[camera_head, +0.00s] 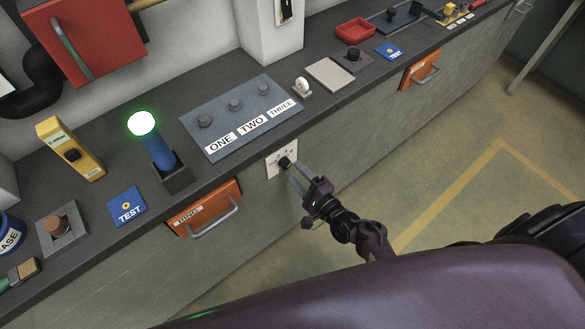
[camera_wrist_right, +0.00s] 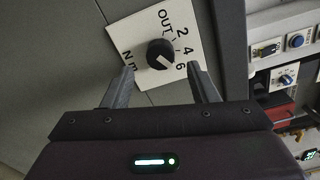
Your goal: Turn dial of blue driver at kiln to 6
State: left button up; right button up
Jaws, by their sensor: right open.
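A white dial plate (camera_head: 281,151) with a black knob (camera_head: 285,163) is on the grey front of the bench. In the right wrist view, the plate (camera_wrist_right: 188,31) carries the marks OUT, 2, 4 and 6 around the knob (camera_wrist_right: 160,53). The knob's pale line points down and right, near the 6 side; its exact setting is unclear. My right gripper (camera_head: 298,178) is open in front of the plate. Its fingertips (camera_wrist_right: 160,71) lie either side of and just below the knob in the wrist view, and contact is unclear. My left gripper is out of view.
A blue cylinder (camera_head: 153,145) with a lit green top stands in a dark holder on the bench. An orange drawer (camera_head: 204,207) has a protruding handle left of the dial. Open floor is at right.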

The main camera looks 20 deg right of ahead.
jog(key=v, duration=0.4)
dwell(0.4)
jog(key=s+a+f+n+g+h, duration=0.1)
jog(key=s+f+n+g, duration=0.4)
jog(key=f, duration=0.5)
jog(key=s+a+f+n+g+h, duration=0.1)
jog(key=s+a+f+n+g, duration=0.2)
jog(key=s+f, duration=0.55)
jog(key=s+d+f+n+g+h, duration=0.1)
jog(key=s+d+f+n+g, duration=0.1)
jog(key=s, duration=0.5)
jog(key=s+d+f+n+g+h, duration=0.1)
jog(key=s+d+f+n+g, duration=0.2)
jog(key=s+f+n, duration=0.3)
jog(key=s+d+f+n+g+h, duration=0.2)
jog(key=s+d+f+n+g, duration=0.1)
jog(key=s+f, duration=0.3)
jog(key=shift+s+d+n, duration=0.4)
jog(key=shift+s, duration=0.75)
